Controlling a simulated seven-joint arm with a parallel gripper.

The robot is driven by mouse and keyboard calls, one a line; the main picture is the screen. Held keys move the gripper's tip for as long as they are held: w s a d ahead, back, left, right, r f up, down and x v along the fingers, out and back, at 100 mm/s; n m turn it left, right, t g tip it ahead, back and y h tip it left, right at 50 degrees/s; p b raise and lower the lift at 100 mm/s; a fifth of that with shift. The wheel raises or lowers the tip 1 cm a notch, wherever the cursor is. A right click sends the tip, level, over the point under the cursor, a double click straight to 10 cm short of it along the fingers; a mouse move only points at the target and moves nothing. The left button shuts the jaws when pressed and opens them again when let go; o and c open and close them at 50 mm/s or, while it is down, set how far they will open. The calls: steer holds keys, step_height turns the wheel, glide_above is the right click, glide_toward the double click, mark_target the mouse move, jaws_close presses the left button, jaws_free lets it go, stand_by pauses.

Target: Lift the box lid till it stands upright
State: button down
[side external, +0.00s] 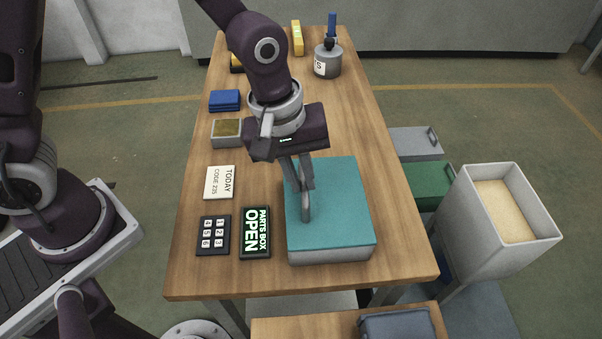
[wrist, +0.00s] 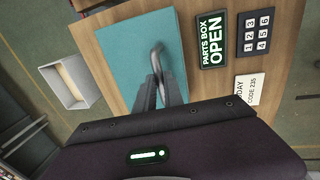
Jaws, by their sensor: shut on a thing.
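The parts box (side external: 330,254) is a light grey box with a flat teal lid (side external: 340,190), standing near the front of the wooden table. The lid lies flat and closed on the box. A grey handle (side external: 306,207) stands at the lid's left side. My gripper (side external: 304,190) reaches down from above and is shut on this handle. The wrist view also shows the fingers (wrist: 160,88) at the handle (wrist: 157,55) on the teal lid (wrist: 125,50). The fingers partly hide the handle and some of the lid.
Left of the box lie an "OPEN" sign (side external: 256,232), a keypad (side external: 214,235) and a "TODAY CODE 235" card (side external: 219,182). A tall bin (side external: 480,235) stands beyond the table's right edge.

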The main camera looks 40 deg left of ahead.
steer(key=shift+w+r, duration=0.1)
stand_by(0.3)
steer(key=shift+w+d+r+g+y, duration=0.3)
steer(key=shift+d+r+g+y, duration=0.1)
steer(key=shift+r+y, duration=0.15)
steer(key=w+d+r, duration=0.2)
steer(key=w+d, duration=0.4)
steer(key=w+d+r+g, duration=0.1)
steer(key=w+d+r, duration=0.1)
steer(key=w+d, duration=0.4)
steer(key=shift+r+y, duration=0.25)
steer(key=shift+y, duration=0.2)
stand_by(0.3)
steer(key=c, duration=1.5)
jaws_free()
steer(key=shift+r, duration=0.1)
steer(key=shift+c, duration=0.2)
steer(key=shift+o, duration=0.4)
